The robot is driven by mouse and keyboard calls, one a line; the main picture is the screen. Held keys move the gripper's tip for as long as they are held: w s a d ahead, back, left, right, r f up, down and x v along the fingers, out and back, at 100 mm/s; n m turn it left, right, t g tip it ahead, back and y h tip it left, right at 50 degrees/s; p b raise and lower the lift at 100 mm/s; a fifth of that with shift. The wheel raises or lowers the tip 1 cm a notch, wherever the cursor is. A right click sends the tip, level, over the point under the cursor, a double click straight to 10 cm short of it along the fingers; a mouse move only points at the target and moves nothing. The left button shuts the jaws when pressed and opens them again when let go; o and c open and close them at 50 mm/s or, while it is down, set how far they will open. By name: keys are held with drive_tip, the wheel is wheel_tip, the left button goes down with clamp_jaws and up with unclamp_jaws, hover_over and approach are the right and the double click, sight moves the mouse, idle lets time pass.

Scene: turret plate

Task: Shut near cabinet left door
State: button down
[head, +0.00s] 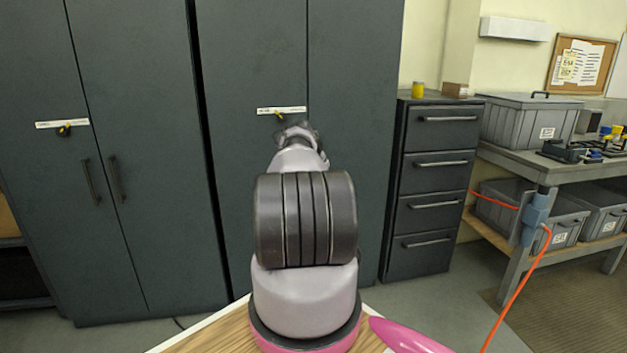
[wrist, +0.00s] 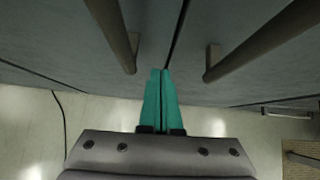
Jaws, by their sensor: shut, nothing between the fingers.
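The near cabinet is the dark grey one straight ahead in the head view, partly behind my arm. Its left door (head: 250,60) carries a white label and a yellow-marked lock; the right door (head: 355,70) is beside it. In the wrist view, my gripper (wrist: 160,72) has its teal fingers together and empty, pointing at the seam between the doors. The left door's handle (wrist: 115,35) and the right door's handle (wrist: 250,50) stand on either side. A thin dark gap shows at the seam; I cannot tell whether the left door is flush. Arm links hide my gripper in the head view.
Another dark cabinet (head: 150,230) with two doors stands at left. A drawer unit (head: 435,185) stands right of the near cabinet. Farther right is a workbench (head: 550,177) with grey bins, and an orange cable (head: 515,300) hangs there. Some floor shows below the cabinets.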

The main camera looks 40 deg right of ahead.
drive_tip(key=v, duration=0.9)
drive_tip(key=shift+s+a, duration=0.2)
drive_tip(key=shift+a, duration=0.15)
